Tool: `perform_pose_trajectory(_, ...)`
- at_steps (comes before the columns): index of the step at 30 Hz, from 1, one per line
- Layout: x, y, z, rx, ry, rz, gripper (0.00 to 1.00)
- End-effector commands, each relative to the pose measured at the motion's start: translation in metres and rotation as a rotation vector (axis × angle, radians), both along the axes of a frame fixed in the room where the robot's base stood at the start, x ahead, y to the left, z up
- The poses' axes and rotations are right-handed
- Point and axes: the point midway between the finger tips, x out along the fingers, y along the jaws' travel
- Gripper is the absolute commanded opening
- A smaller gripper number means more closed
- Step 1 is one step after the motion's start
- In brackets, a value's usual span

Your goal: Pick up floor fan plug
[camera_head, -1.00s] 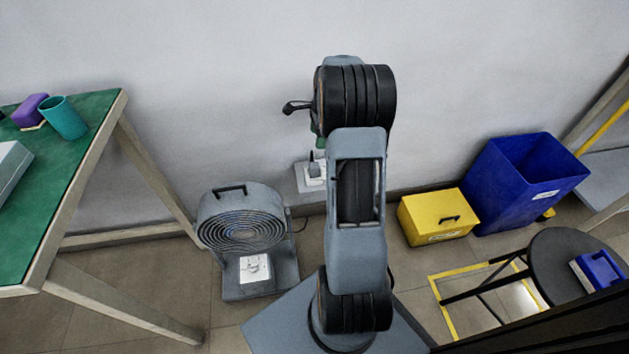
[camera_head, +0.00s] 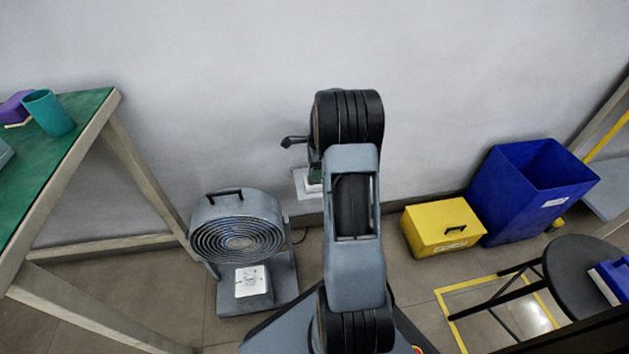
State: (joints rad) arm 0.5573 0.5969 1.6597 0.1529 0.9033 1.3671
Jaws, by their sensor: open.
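The floor fan (camera_head: 238,240) stands on the floor left of my arm, a grey round-grilled fan with a black handle and a white panel on its base. A dark cord runs from its right side toward the wall. A pale plate (camera_head: 301,187) is low on the wall, right of the fan. I cannot make out the plug; my arm covers part of the plate. My gripper (camera_head: 314,174) is open, mostly hidden behind my arm, in front of the plate as seen here. I cannot tell whether it touches anything.
A yellow box (camera_head: 442,228), a blue bin (camera_head: 530,190) and a black stool (camera_head: 585,275) stand right. Floor between fan and table is clear.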

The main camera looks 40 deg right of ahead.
Motion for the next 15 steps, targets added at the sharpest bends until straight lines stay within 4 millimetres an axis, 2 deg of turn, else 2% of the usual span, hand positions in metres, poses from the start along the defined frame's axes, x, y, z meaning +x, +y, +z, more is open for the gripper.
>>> perform_pose_trajectory(1,0.000,0.002,-0.014,0.000,0.001,0.001,0.68)
perform_pose_trajectory(6,0.001,0.004,-0.031,0.000,0.000,0.000,0.68)
perform_pose_trajectory(13,0.001,0.004,-0.031,0.000,0.000,0.000,0.68)
perform_pose_trajectory(15,0.001,0.004,-0.031,0.000,0.000,0.000,0.63)
